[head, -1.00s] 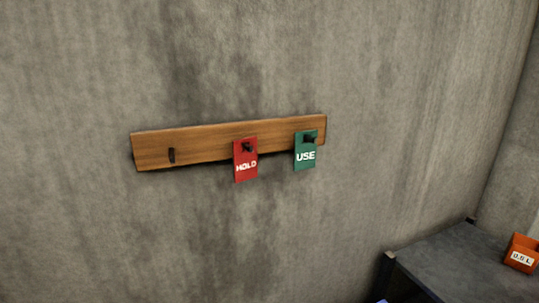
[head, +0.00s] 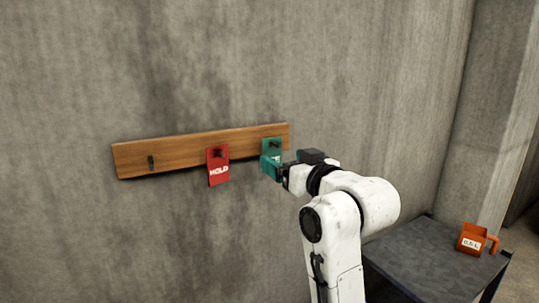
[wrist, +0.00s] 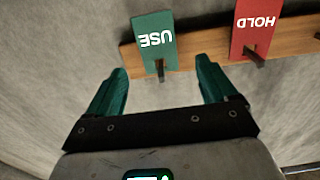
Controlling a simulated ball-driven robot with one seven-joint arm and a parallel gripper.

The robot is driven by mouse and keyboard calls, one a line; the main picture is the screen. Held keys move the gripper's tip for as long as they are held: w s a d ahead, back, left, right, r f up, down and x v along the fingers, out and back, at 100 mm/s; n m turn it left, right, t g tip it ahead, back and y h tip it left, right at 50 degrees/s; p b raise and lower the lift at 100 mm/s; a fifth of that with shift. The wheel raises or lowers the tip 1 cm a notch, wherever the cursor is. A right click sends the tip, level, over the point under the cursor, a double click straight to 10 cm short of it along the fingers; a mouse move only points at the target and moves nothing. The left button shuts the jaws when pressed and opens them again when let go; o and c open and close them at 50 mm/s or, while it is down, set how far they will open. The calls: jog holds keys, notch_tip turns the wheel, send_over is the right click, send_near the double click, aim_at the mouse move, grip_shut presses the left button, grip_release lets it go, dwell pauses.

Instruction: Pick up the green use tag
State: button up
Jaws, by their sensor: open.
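The green USE tag (head: 272,145) hangs on the right peg of a wooden rail (head: 200,150) on the wall. In the head view my gripper (head: 268,168) is at the tag's lower part and hides some of its lettering. In the wrist view the USE tag (wrist: 153,36) appears upside down. The open teal fingers of my gripper (wrist: 160,66) are spread to either side of the tag's line, with clear space between each finger and the tag. Nothing is held. I cannot tell the exact depth between fingertips and tag.
A red HOLD tag (head: 218,167) hangs on the middle peg, left of the green tag; in the wrist view the HOLD tag (wrist: 256,26) is at right. The left peg (head: 151,162) is bare.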

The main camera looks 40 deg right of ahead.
aim_at(272, 151)
jog(key=shift+p+x, duration=0.9)
jog(key=shift+x, duration=2)
jog(key=shift+d+f, duration=0.1)
jog(key=shift+f, duration=0.05)
jog(key=shift+c, duration=0.5)
jog(key=shift+s, duration=0.1)
jog(key=c, duration=1)
jog(key=shift+r, duration=0.25)
